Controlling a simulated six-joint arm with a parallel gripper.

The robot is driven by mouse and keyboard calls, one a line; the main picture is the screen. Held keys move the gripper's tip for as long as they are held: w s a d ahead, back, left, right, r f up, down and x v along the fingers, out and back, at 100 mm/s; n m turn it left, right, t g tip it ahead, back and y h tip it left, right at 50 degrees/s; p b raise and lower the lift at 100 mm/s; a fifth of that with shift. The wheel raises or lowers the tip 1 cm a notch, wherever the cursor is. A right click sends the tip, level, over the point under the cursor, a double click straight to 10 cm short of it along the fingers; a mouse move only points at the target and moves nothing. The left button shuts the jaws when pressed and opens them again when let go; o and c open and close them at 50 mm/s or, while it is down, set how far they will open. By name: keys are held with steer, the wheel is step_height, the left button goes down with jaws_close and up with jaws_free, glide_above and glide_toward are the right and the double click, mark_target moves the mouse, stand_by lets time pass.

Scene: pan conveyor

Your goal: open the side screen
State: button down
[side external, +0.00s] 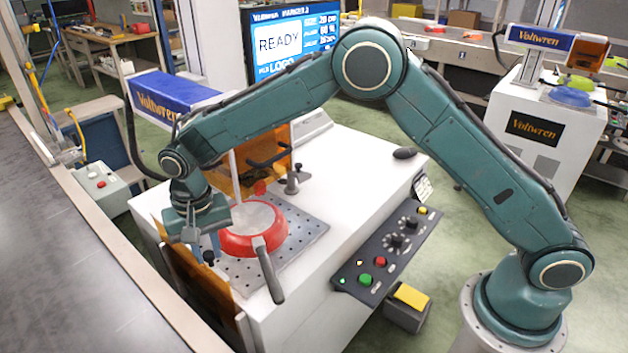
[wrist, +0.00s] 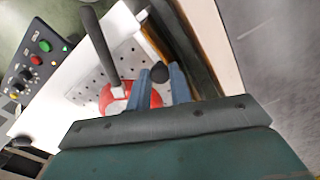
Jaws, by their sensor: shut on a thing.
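How the knob joins the screen is hidden by the fingers.
A red pan (side external: 252,240) lies on the perforated bed (side external: 305,240) close to my gripper, its dark handle (side external: 270,275) pointing to the front. A control panel (side external: 385,250) with buttons is on the machine's front. A grey conveyor (side external: 60,240) runs along the left.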

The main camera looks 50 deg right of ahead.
step_height(320, 180, up, 6)
steer(key=shift+f, duration=0.1)
steer(key=c, duration=1.3)
jaws_free()
steer(key=shift+o, duration=0.2)
step_height(320, 180, up, 14)
steer(key=shift+f, duration=0.15)
